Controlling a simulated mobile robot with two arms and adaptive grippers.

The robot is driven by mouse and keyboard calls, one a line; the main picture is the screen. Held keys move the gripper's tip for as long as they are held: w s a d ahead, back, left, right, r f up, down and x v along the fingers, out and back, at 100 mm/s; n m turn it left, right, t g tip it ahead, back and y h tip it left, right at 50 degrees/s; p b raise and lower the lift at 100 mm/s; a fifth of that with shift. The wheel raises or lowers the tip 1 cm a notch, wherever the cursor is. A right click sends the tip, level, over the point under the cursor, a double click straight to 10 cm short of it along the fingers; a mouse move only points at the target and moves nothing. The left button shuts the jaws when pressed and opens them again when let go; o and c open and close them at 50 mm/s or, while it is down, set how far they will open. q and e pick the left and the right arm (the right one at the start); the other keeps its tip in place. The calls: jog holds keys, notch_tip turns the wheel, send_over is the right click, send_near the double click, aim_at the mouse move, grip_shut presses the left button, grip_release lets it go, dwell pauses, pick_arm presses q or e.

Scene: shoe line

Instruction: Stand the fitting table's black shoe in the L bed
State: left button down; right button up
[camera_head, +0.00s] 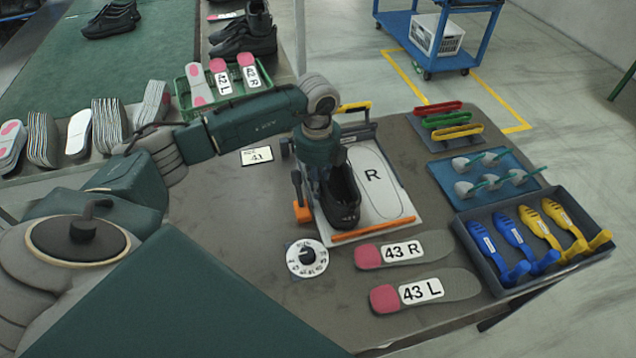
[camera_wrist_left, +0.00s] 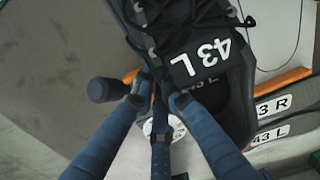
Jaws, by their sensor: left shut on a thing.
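The black shoe (camera_head: 343,200) is over the left half of a white fitting board (camera_head: 401,208). Its tongue reads "43 L" in the left wrist view (camera_wrist_left: 205,62). The R bed (camera_head: 372,178) is empty. The L bed is hidden under shoe and gripper. My right gripper is not in view.
A round dial (camera_head: 307,258) and insoles marked 43 R (camera_head: 405,249) and 43 L (camera_head: 425,291) lie in front of the board. A tray (camera_head: 482,265) of blue and yellow shoe trees stands right. A green crate (camera_head: 183,95) and a "41" card (camera_head: 257,156) are left.

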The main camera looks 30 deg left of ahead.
pick_arm(q)
jog(key=shift+f, duration=0.1)
jog(key=c, duration=1.7)
grip_release()
jog(key=shift+r+p, duration=1)
jog(key=shift+r, duration=0.3)
jog(key=shift+r+p, duration=2.65)
jog(key=shift+r, duration=1.1)
jog(key=shift+f, duration=0.1)
